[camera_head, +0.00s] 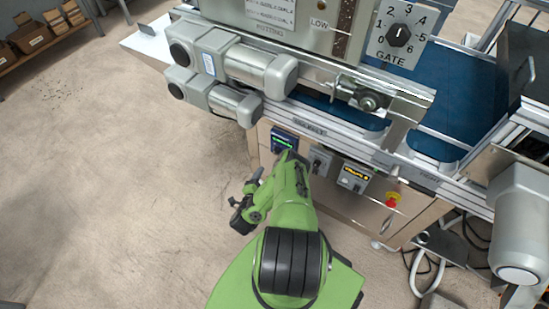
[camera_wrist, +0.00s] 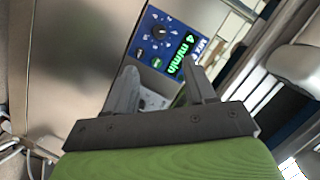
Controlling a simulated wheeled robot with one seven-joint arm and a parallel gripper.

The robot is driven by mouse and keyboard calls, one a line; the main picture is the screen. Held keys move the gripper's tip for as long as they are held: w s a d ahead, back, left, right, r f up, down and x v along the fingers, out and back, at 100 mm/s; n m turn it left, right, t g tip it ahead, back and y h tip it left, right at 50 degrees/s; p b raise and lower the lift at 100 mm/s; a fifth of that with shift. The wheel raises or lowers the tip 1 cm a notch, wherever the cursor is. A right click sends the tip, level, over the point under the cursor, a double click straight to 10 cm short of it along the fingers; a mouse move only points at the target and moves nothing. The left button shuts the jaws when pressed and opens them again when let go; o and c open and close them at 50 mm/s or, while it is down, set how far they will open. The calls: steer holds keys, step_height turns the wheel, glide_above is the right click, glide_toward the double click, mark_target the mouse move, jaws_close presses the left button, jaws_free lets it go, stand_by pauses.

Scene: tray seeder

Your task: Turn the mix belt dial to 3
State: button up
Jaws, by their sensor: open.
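The mix belt panel is a small blue panel (camera_wrist: 172,46) with a green display reading 4 m/min and a partly visible MIX label. Its black round dial (camera_wrist: 158,32) sits among small white marks, which are too small to read, as is its pointer. My gripper (camera_wrist: 160,67) is open and empty. Its fingers appear below the panel in the wrist view, apart from the dial.
To the right of the blue panel are a grey switch box (camera_head: 320,162), a yellow-display box (camera_head: 354,178) and a red-and-yellow stop button (camera_head: 392,199). A GATE dial (camera_head: 398,36) is higher up. Grey motors (camera_head: 240,68) overhang at upper left. The floor at left is clear.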

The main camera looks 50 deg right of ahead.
mark_target(275, 153)
steer(key=b+x, duration=0.5)
steer(key=x, duration=0.9)
steer(key=shift+w+f+b, duration=0.1)
steer(key=shift+w+b, duration=0.05)
steer(key=shift+b, duration=0.25)
jaws_close()
steer(key=n+p, duration=0.1)
steer(key=p, duration=0.1)
steer(key=shift+r+p, duration=0.4)
steer(key=shift+w+r+n+g+p, duration=0.1)
steer(key=shift+n+g+p, duration=0.3)
steer(key=shift+p, duration=0.35)
steer(key=shift+w+n+g+p, duration=0.1)
steer(key=shift+n+g+p, duration=0.3)
steer(key=shift+n+p, duration=0.45)
steer(key=shift+f+n+p, duration=0.25)
steer(key=shift+f+p, duration=0.05)
